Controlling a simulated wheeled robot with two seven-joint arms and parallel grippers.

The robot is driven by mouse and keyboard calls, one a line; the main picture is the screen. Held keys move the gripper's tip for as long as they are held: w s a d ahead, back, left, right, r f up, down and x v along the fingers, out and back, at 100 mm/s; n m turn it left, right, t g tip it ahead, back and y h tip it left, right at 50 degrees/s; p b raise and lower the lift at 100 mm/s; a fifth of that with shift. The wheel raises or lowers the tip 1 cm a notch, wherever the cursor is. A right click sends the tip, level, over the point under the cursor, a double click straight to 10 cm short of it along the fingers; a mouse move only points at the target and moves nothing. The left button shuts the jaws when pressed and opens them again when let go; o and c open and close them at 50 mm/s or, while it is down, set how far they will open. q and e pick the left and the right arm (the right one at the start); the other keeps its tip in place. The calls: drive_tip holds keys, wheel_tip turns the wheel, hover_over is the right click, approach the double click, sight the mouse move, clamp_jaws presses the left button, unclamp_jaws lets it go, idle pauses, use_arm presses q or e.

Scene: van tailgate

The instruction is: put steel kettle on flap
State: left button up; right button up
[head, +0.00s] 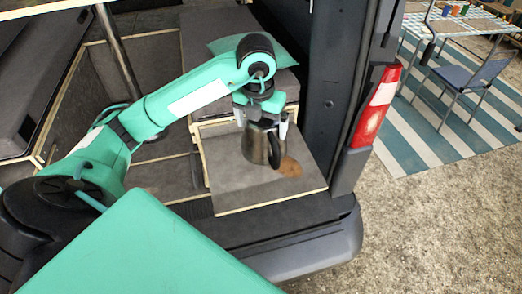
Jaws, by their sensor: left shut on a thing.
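The steel kettle (258,147) is a dark, shiny vessel over the flap (238,188). The flap is a grey-topped board with pale wooden edges, folded out flat from the van's rear unit. My left gripper (265,118) points down and is shut on the kettle, with its pale fingers at the kettle's upper part. The kettle looks upright. I cannot tell whether its base touches the flap or hangs just above it. My right gripper is not in view.
A brown patch or object (290,167) is on the flap right beside the kettle. The van's door pillar and red tail light (376,105) stand to the right. The bumper (310,250) runs below. The flap's front left part is bare.

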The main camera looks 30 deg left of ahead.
sight(261, 152)
use_arm(q)
wheel_tip(261, 152, down, 6)
drive_tip(key=shift+f+p, duration=0.2)
drive_tip(key=shift+p, duration=0.6)
drive_tip(key=shift+f+p, duration=0.65)
drive_tip(key=shift+f, duration=1.35)
drive_tip(key=shift+f, duration=0.1)
drive_tip(key=o, duration=1.2)
drive_tip(key=shift+f, duration=0.1)
drive_tip(key=shift+o, duration=0.4)
